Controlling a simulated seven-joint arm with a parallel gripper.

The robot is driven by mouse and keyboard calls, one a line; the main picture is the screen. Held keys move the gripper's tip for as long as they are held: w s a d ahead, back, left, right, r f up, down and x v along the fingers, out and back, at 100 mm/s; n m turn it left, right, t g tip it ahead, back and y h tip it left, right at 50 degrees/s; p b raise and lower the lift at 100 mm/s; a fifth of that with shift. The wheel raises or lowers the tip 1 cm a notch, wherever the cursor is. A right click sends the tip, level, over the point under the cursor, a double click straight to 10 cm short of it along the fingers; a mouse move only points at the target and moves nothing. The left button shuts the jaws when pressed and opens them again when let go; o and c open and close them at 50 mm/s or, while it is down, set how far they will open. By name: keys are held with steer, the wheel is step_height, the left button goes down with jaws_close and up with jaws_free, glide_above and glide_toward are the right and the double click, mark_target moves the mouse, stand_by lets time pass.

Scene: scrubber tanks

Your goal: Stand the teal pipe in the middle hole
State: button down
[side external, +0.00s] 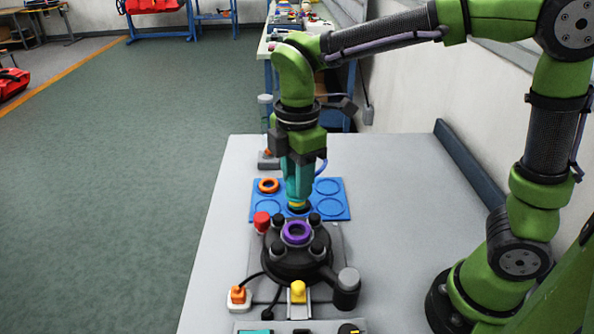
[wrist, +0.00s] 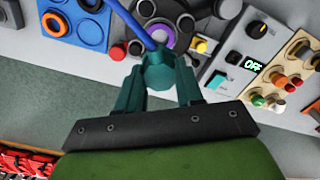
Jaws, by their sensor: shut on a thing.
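My gripper (side external: 297,188) points straight down over the near part of a blue plate, just behind the dark round tank unit (side external: 268,258). In the wrist view my gripper (wrist: 158,92) is shut on the teal pipe (wrist: 158,72), whose end shows between the fingers. In the side view the teal fingers blend with the pipe, and its lower end is hard to make out. A purple ring (side external: 296,233) marks the middle hole on top of the tank unit. It also shows in the wrist view (wrist: 161,36), beyond the pipe.
The blue plate (side external: 341,214) has round recesses; an orange ring (side external: 268,185) lies on it. Dark posts, a red knob (side external: 262,221) and a yellow knob (side external: 298,291) stand around the tank. A control panel (wrist: 247,50) reads OFF. The table's right side is clear.

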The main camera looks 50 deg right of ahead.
mark_target(297, 200)
steer(key=shift+f, duration=2.75)
steer(key=shift+f, duration=1.5)
stand_by(0.3)
jaws_free()
stand_by(0.5)
steer(key=shift+r, duration=3.55)
